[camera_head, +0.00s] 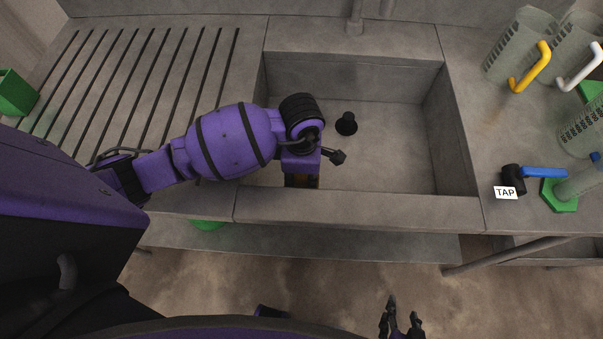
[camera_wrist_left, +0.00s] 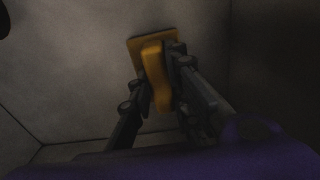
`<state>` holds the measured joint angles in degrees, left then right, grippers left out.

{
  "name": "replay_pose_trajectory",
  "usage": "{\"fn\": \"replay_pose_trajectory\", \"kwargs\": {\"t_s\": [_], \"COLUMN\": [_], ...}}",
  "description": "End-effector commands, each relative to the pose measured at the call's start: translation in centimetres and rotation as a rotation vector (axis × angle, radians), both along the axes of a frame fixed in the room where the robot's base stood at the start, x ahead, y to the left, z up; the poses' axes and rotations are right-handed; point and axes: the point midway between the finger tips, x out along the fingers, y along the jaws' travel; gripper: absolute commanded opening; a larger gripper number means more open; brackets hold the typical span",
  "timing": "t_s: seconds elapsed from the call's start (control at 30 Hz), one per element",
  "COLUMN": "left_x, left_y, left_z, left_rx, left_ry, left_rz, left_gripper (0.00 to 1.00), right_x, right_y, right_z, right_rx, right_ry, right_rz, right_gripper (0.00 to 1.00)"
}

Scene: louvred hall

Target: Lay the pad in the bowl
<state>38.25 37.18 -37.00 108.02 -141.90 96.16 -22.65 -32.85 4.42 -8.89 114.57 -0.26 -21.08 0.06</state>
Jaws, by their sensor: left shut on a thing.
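The pad (camera_wrist_left: 138,47) is an orange plate with a raised grip block. My left gripper (camera_wrist_left: 160,78) is shut on this block in the left wrist view. The bowl (camera_head: 395,150) is the grey rectangular sink basin in the head view. My left wrist reaches over its left front part, hiding the fingers and nearly all of the pad; a sliver of orange-brown shows under the wrist. I cannot tell whether the pad touches the basin floor. My right gripper (camera_head: 403,308) is open and empty, low in front of the counter.
A black plug-like piece (camera_head: 346,124) stands on the basin floor. A grooved drainboard (camera_head: 150,80) lies left. The basin's right part is free.

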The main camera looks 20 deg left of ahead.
Motion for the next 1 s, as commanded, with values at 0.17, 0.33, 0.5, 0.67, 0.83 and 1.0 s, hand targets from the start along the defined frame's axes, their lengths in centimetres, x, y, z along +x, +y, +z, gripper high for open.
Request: {"fn": "replay_pose_trajectory", "kwargs": {"t_s": [0.17,0.33,0.5,0.67,0.83,1.0], "left_x": [0.0,0.0,0.0,-0.1,0.0,0.1], "left_y": [0.0,0.0,0.0,0.0,0.0,0.0], "left_z": [0.0,-0.3,-0.3,-0.4,0.2,2.7], "left_rx": [0.0,0.0,0.0,0.0,0.0,0.0], "left_ry": [-0.001,0.0,0.001,0.002,0.001,-0.004], "left_rz": [0.0,0.0,0.0,0.0,0.0,-0.001], "left_gripper": [0.0,0.24,0.35,0.35,0.35,0.35], "right_x": [-0.3,-0.3,0.2,0.8,1.2,1.0], "right_y": [0.0,0.0,0.1,0.2,0.2,0.1], "right_z": [-0.1,-0.3,-0.1,0.0,0.5,0.6], "right_rx": [0.0,-0.001,0.0,0.001,0.002,0.002], "right_ry": [0.005,0.006,-0.002,-0.012,-0.02,-0.019], "right_rz": [0.0,0.001,0.003,0.005,0.005,0.003], "right_gripper": [0.4,0.4,0.4,0.4,0.4,0.4]}}
